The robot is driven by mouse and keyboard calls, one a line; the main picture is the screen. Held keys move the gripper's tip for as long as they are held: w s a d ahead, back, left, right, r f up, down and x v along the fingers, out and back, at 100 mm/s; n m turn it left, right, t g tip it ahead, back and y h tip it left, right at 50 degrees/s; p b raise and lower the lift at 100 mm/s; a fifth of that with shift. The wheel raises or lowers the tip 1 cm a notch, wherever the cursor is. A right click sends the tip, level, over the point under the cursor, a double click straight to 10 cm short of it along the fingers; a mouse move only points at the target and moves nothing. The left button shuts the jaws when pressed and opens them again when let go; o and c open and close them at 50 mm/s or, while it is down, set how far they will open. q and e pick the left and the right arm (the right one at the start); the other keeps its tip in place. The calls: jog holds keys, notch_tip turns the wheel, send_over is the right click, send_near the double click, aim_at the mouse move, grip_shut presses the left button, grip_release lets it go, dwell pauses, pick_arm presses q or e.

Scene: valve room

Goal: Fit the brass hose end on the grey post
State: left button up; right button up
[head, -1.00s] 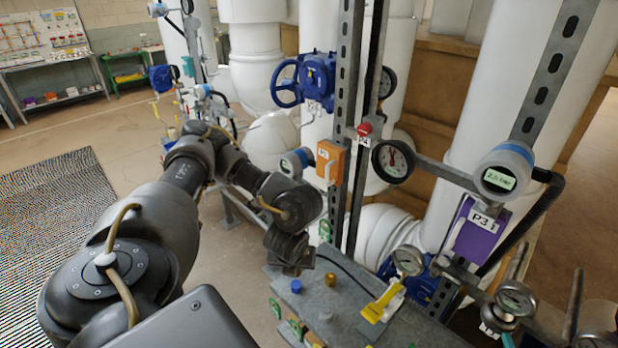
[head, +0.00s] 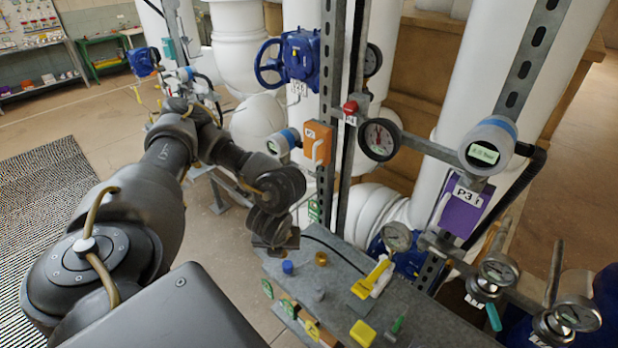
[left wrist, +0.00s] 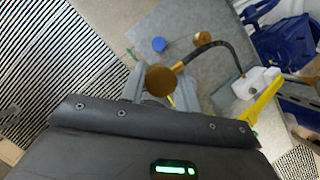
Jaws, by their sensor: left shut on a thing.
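The brass hose end (left wrist: 160,79) shows as a round brass disc at the jaws in the left wrist view. A dark hose (left wrist: 213,48) curves from it to a white block. My left gripper (head: 272,238) is shut on the hose end, over the far left edge of the grey bench; in the head view it hides the hose end. The short grey post (head: 319,294) stands on the bench, right of and nearer than the gripper, clearly apart from it. I cannot make out the post in the left wrist view. My right gripper is not in view.
A blue cap (head: 288,267) and a brass fitting (head: 321,258) stand behind the post. A yellow-handled piece (head: 371,278) and a yellow block (head: 362,333) are to its right. Slotted steel uprights (head: 329,120), an orange box (head: 317,143) and gauges (head: 380,139) rise behind the bench.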

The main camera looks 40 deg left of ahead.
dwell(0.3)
pick_arm(q)
jog(key=shift+w+d+f+n+b, duration=0.3)
jog(key=shift+w+n+b, duration=0.1)
jog(key=shift+n+b, duration=0.1)
jog(key=w+d+f+n+g+y+b, duration=0.15)
jog(key=w+d+n+g+b, duration=0.5)
jog(key=n, duration=0.65)
jog(key=d+r+n+g+h+b, duration=0.1)
jog(key=d+r+n+h+b, duration=0.1)
jog(key=d+n, duration=0.4)
jog(key=s+d+r+n+h+b, duration=0.1)
jog(key=d+r+n+h+b, duration=0.1)
jog(key=d+n, duration=0.4)
jog(key=r+n+b, duration=0.1)
jog(key=n+b, duration=0.1)
jog(key=shift+r+g+b, duration=0.35)
jog(key=shift+b, duration=0.05)
jog(key=shift+s+h, duration=0.15)
jog(key=shift+h, duration=0.1)
